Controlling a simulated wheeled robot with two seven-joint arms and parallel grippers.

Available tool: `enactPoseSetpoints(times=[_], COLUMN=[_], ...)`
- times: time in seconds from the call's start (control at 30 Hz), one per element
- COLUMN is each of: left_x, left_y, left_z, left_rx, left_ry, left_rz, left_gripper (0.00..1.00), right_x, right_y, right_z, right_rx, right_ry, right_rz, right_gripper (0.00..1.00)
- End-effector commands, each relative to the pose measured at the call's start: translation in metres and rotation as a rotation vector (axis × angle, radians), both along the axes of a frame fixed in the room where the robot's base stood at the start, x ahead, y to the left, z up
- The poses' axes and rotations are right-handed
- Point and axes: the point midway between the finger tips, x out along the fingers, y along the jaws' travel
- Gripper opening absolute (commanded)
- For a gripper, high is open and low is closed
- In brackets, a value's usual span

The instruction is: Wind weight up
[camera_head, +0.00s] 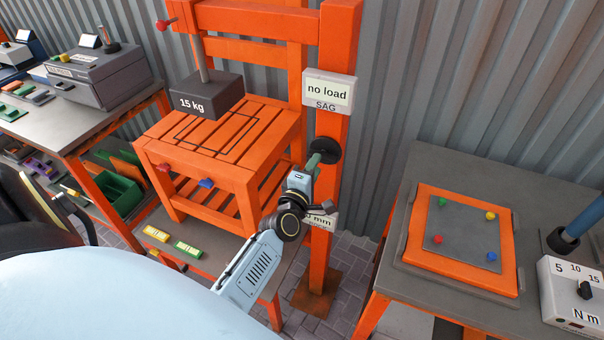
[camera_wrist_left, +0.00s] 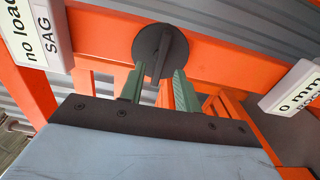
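The dark weight (camera_head: 208,97), marked 15 kg, hangs on a rod above the orange slatted bench (camera_head: 205,165); the sign (camera_head: 328,92) reads "no load, SAG". A dark round knob (camera_head: 326,150) sits on the orange post; the left wrist view shows it (camera_wrist_left: 146,44) with a raised bar (camera_wrist_left: 161,58) across its face. My left gripper (camera_head: 313,163) is at this knob. In the left wrist view its green fingers (camera_wrist_left: 158,78) are apart, one on each side of the bar's near end, with gaps showing. My right gripper is not in view.
A lower sign (camera_head: 320,219) on the post ends in "0 mm", partly hidden by my left arm. A table at right holds an orange board (camera_head: 462,285) and a torque box (camera_head: 575,295). A bench with a grey machine (camera_head: 98,75) stands at left.

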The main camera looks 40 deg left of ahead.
Motion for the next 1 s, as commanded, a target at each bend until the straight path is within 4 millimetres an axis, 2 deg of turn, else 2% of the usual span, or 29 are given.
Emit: enactPoseSetpoints(times=[0.03,0.2,0.43,0.63,1.0], left_x=[-0.013,-0.049,-0.087,-0.100,-0.102], left_y=[-0.003,-0.012,-0.021,-0.024,-0.025], left_z=[-0.001,-0.002,-0.002,0.000,0.000], left_rx=[-0.001,-0.001,-0.001,-0.001,-0.001], left_ry=[0.003,0.003,0.003,0.000,0.001], left_rz=[0.000,0.000,-0.001,0.000,0.000], left_gripper=[0.33,0.33,0.33,0.33,0.33], right_x=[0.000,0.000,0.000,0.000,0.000], right_y=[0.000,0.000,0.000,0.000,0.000], right_z=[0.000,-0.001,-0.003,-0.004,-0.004], right_rx=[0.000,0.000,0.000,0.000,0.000], right_ry=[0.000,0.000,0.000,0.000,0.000], right_rz=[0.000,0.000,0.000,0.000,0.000], right_gripper=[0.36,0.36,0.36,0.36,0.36])
